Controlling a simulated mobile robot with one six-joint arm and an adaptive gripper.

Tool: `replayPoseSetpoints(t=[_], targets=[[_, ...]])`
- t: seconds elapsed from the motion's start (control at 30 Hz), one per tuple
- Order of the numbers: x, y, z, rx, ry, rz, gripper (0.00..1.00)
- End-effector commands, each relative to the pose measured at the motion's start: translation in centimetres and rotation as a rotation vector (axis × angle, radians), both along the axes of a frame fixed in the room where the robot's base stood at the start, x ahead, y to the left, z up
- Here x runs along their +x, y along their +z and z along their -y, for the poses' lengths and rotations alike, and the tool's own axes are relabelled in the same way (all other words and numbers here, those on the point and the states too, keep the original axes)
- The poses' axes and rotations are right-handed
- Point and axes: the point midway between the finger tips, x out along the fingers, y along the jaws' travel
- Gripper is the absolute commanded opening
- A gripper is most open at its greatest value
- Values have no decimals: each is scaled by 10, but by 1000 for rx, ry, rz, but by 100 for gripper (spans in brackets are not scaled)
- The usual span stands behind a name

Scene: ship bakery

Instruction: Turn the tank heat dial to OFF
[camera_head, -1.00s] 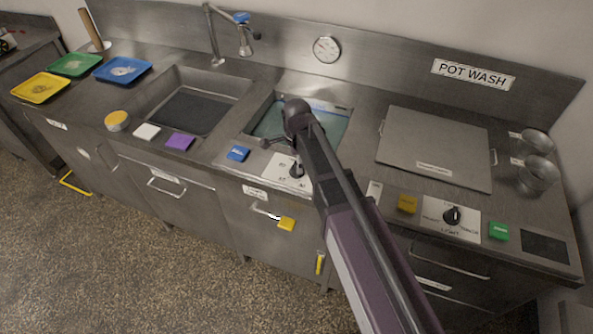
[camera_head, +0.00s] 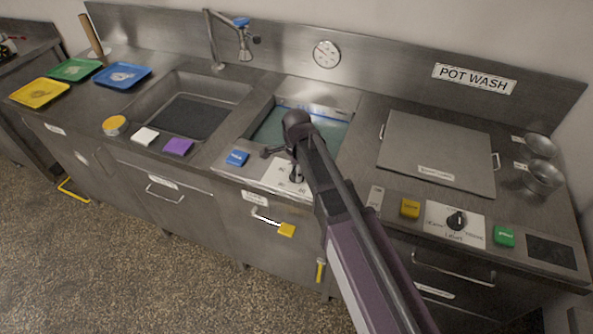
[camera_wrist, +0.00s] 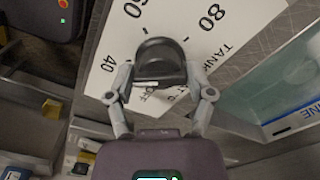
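The tank heat dial (camera_wrist: 162,62) is a dark round knob on a white plate (camera_wrist: 185,22) in the wrist view. The plate carries 40, 60, 80, a partly hidden TANK label and OFF (camera_wrist: 156,97) at the knob's near side. I cannot tell for certain which mark the knob points at. My gripper (camera_wrist: 165,88) is open, with one grey finger on each side of the knob's near part. A gap shows at the right finger; contact at the left is unclear. In the head view the dial plate (camera_head: 273,177) is partly hidden by my arm.
A blue block (camera_head: 237,158) sits left of the dial plate, and the water tank (camera_head: 270,125) lies behind it. Another dial, labelled LIGHT (camera_head: 456,221), stands right between yellow (camera_head: 410,208) and green (camera_head: 504,236) blocks. A yellow padlock (camera_head: 287,230) hangs on the front below.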

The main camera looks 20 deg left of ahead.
Motion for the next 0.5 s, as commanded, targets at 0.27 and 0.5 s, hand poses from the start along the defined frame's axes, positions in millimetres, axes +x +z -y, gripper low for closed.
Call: replayPoseSetpoints(t=[0.27, 0.5], targets=[[0, 0, 0, 0, 2, 0, 18], [0, 0, 0, -1, 37, -1, 18]])
